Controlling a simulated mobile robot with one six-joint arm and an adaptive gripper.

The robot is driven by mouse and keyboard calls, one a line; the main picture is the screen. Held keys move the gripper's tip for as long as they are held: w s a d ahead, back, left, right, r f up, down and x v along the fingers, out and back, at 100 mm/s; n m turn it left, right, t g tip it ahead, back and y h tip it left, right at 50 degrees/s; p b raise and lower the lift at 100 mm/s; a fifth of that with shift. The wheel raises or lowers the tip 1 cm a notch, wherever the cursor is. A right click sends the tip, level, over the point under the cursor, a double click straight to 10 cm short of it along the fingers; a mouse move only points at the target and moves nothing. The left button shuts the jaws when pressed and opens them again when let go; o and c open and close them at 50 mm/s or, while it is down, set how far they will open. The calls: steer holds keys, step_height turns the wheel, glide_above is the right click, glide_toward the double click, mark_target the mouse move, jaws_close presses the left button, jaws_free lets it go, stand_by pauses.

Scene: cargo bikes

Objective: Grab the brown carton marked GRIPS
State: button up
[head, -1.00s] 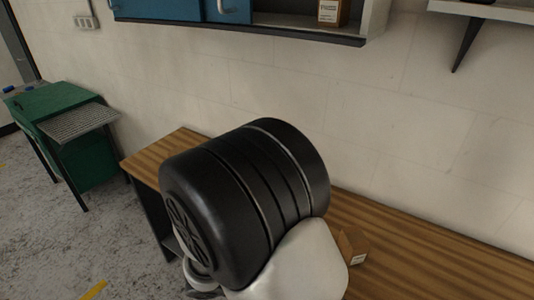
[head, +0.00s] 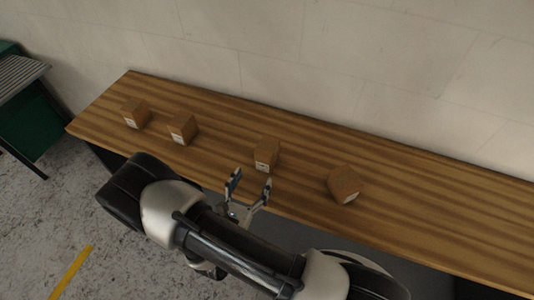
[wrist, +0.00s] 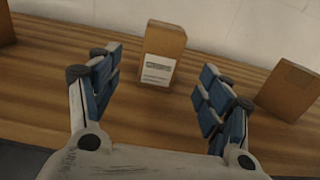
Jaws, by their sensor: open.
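Several brown cartons stand on the wooden bench, and their label print is too small to read, so I cannot tell which is marked GRIPS. In the head view they are a far-left carton (head: 136,114), a second carton (head: 183,128), a third carton (head: 266,154) and a right carton (head: 344,185), which sits turned. My gripper (head: 251,184) is open and empty at the bench's front edge, just short of the third carton. In the wrist view, a carton with a white label (wrist: 163,55) stands upright beyond and between the open fingers (wrist: 160,85), apart from them.
The wooden bench (head: 420,215) runs along a pale wall, with clear wood between and behind the cartons. In the wrist view, another carton (wrist: 289,90) stands close to the right finger, and part of one (wrist: 5,25) shows at the left edge. A green cabinet (head: 35,125) stands at far left.

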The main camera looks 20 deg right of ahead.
mark_target(261, 162)
steer(key=x, duration=0.7)
steer(key=shift+b, duration=0.3)
steer(key=shift+b+x, duration=0.4)
steer(key=shift+x, duration=2.2)
steer(key=shift+s, duration=0.1)
steer(key=shift+c, duration=0.3)
steer(key=c, duration=1.2)
